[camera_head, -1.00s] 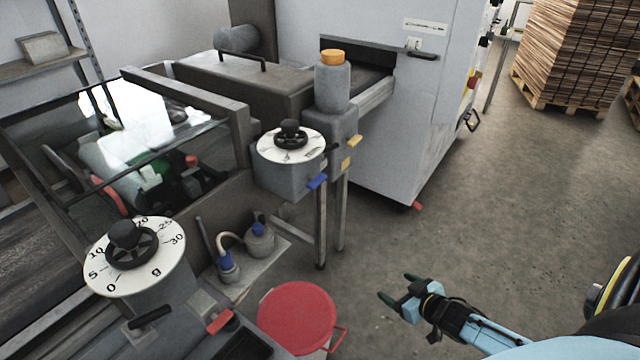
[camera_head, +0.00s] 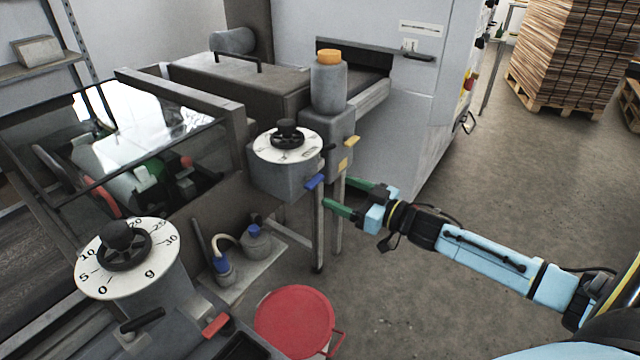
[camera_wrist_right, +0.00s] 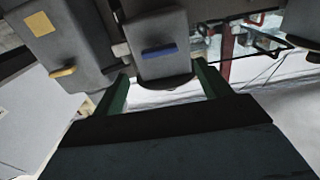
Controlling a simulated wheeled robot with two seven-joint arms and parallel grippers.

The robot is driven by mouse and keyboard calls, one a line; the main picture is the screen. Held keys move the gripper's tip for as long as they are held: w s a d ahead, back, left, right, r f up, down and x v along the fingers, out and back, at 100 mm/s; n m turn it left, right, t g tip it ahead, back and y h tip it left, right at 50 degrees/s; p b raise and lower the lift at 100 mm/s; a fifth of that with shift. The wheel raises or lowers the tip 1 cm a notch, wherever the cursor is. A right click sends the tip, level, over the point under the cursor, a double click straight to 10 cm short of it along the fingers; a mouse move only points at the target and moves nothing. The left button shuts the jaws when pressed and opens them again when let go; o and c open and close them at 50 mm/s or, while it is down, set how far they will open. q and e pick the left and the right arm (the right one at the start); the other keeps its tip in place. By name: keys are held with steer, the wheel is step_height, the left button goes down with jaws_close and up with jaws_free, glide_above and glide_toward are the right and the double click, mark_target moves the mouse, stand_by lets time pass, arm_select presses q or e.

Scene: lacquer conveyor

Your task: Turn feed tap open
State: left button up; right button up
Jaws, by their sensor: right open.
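Small coloured tap levers show; no label tells which is the feed tap. A blue lever (camera_head: 315,181) is on the front of the grey box under the far dial (camera_head: 288,145). A yellow lever (camera_head: 352,141) is on the grey block beside it, and a red lever (camera_head: 216,326) is near the front dial. My right gripper (camera_head: 338,192) is open and empty, just right of the blue lever and apart from it. In the right wrist view, the blue lever (camera_wrist_right: 158,52) lies ahead between the green fingers (camera_wrist_right: 162,78); the yellow lever (camera_wrist_right: 63,72) is left. My left gripper is out of view.
A grey bottle with an orange cap (camera_head: 329,82) stands on the block. A red-lidded bucket (camera_head: 295,322) is on the floor below. Small blue-capped containers (camera_head: 257,243) sit on a low shelf. Floor to the right is free, with stacked boards (camera_head: 560,55) behind.

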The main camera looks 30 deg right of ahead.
mark_target(318, 182)
steer(key=shift+x, duration=3.5)
steer(key=c, duration=1)
